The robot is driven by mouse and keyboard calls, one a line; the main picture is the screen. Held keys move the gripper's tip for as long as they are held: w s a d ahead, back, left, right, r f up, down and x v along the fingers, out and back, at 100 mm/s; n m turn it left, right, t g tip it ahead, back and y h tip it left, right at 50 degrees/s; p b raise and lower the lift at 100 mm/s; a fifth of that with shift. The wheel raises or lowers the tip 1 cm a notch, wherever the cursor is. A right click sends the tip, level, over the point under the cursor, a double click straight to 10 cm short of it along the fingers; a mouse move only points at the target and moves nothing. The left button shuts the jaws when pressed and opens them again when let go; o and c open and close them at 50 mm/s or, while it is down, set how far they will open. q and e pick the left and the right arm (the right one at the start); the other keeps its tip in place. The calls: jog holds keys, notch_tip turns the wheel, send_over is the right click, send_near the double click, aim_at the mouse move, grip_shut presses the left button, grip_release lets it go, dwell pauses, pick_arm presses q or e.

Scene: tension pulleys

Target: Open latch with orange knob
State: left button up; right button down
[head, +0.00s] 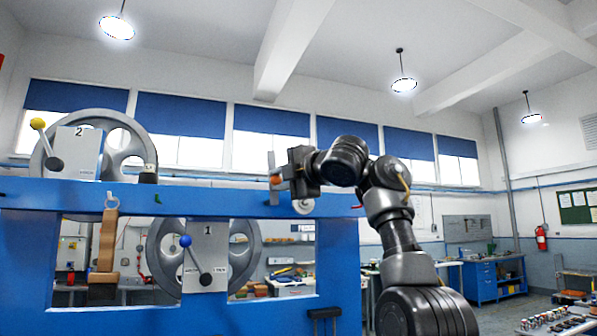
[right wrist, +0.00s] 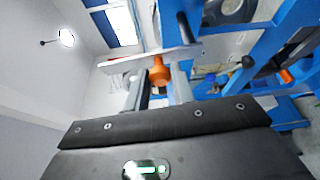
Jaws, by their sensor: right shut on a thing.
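The orange knob (head: 276,180) is at the top of the blue frame in the head view, partly hidden by my right gripper (head: 280,172). In the right wrist view the orange knob (right wrist: 158,74) sits between the two fingers of my right gripper (right wrist: 159,88), which is shut on it. A pale flat bar (right wrist: 150,58), seemingly the latch, lies just behind the knob. Whether the latch is open or closed I cannot tell. My left gripper is not in view.
The blue frame (head: 340,260) carries a pulley wheel (head: 160,255) with a blue-knobbed lever (head: 186,241) and an upper wheel (head: 130,125) with a yellow-knobbed lever (head: 38,124). A brown strap (head: 107,240) hangs at left. Free floor lies at right.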

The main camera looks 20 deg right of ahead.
jog(key=shift+a+f+n, duration=0.15)
jog(key=shift+a+n, duration=0.1)
jog(key=shift+n, duration=0.15)
jog(key=shift+g, duration=0.3)
jog(key=c, duration=1.2)
grip_release()
jog(key=shift+a, duration=0.1)
jog(key=shift+s+d, duration=0.2)
jog(key=shift+s, duration=0.05)
jog(key=b+v, duration=0.6)
jog(key=v, duration=0.4)
jog(key=shift+s+a, duration=0.15)
